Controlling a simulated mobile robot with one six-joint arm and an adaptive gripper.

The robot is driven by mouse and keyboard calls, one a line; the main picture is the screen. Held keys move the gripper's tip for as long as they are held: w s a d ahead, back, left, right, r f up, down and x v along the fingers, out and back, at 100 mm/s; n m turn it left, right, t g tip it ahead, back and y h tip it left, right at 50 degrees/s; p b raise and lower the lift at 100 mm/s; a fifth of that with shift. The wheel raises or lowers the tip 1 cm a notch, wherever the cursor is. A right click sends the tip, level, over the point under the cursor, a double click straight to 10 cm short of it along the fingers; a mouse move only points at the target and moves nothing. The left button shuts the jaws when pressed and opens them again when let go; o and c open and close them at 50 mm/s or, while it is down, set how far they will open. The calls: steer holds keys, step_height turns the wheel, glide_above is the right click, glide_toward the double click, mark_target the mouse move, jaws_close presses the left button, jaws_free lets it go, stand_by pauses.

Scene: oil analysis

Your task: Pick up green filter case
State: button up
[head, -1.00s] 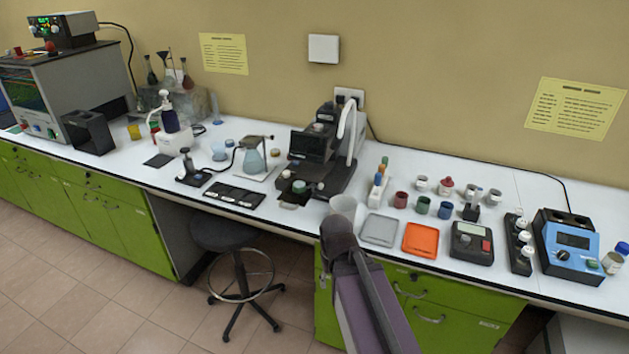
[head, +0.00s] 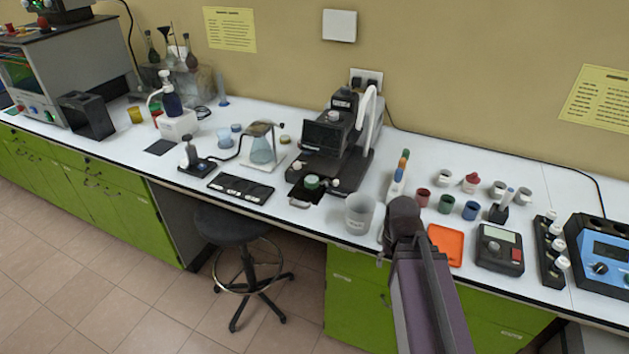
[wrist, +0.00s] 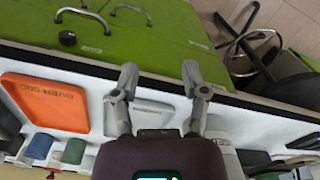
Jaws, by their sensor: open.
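A small green cup-like case (head: 446,203) stands on the white bench between a dark red one and a blue one. It also shows in the wrist view (wrist: 74,150) at the lower left. A second green round piece (head: 312,182) sits on a dark plate at the front of the black instrument; I cannot tell which is the filter case. My gripper (wrist: 160,78) is open and empty, its fingers spread above the bench's front edge and the grey tray (wrist: 150,115). Both green pieces are apart from it. In the head view my arm hides the fingers.
An orange tray (head: 446,244) lies right of my arm, and a translucent beaker (head: 360,213) stands to its left. The red (head: 423,197) and blue (head: 471,210) cases flank the green one closely. A black instrument (head: 330,150) stands behind left. A stool (head: 240,228) is below.

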steer(key=shift+d, duration=0.2)
steer(key=shift+o, duration=0.8)
steer(key=o, duration=0.3)
steer(key=shift+d, duration=0.1)
steer(key=shift+o, duration=0.7)
steer(key=shift+w+r, duration=0.2)
steer(key=shift+w, duration=0.05)
step_height(320, 180, up, 19)
steer(key=n+p, duration=1.1)
steer(key=p, duration=0.9)
glide_above(312, 180)
steer(key=shift+r, duration=0.2)
steer(key=shift+f, duration=0.1)
step_height(312, 180, down, 8)
steer(key=b, duration=0.9)
steer(key=shift+f, duration=0.25)
